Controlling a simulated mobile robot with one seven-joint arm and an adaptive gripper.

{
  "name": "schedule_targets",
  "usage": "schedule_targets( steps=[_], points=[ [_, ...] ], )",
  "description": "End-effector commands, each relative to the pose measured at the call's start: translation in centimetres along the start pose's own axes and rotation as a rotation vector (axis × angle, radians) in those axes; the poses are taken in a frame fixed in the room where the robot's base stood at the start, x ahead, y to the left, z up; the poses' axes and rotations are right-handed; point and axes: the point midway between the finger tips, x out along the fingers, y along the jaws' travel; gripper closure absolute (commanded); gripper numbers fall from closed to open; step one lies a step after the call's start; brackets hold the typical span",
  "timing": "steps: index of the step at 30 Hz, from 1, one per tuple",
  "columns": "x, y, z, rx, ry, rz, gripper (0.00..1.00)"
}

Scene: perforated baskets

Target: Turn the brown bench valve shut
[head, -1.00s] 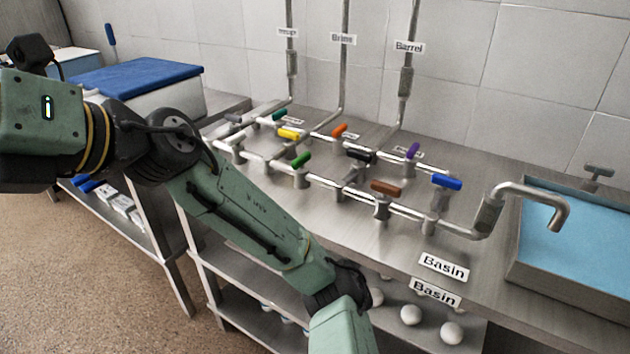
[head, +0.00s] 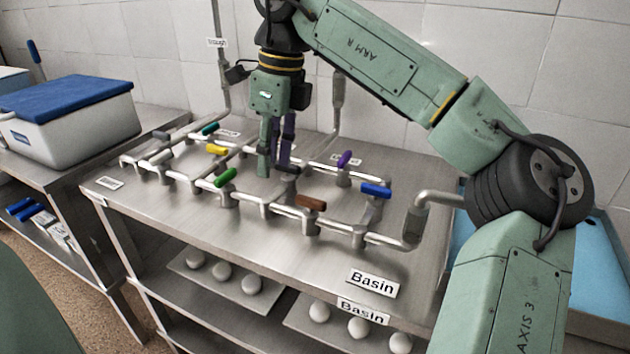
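The brown valve handle (head: 311,202) sits on a grey stem on the front pipe of the bench, between the green and blue handles. Its bar lies roughly in line with that pipe. My gripper (head: 274,168) points down, up and to the left of the brown handle in the picture, near the pipework's middle. Its two fingers, one green and one dark, appear parted with a narrow gap and nothing seen between them. It is apart from the brown handle, which is in clear view. The black handle (head: 287,171) is partly hidden behind the fingertips.
Nearby are green (head: 225,177), blue (head: 376,190), purple (head: 345,159), yellow (head: 217,149) and teal (head: 210,128) handles. A curved spout (head: 414,215) stands at the right. "Basin" labels (head: 372,283) mark the front. A blue-lidded box (head: 70,110) is at left.

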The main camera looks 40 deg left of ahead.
Motion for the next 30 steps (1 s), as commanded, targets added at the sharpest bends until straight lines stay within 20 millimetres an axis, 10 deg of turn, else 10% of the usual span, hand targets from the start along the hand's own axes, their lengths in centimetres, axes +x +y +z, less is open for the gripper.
schedule_targets(
  steps=[8,30],
  points=[
    [-1.6,-2.6,-4.6,0.106,0.143,-0.08,0.66],
    [8.4,-3.2,-5.8,0.102,0.136,-0.078,0.66]
  ],
)
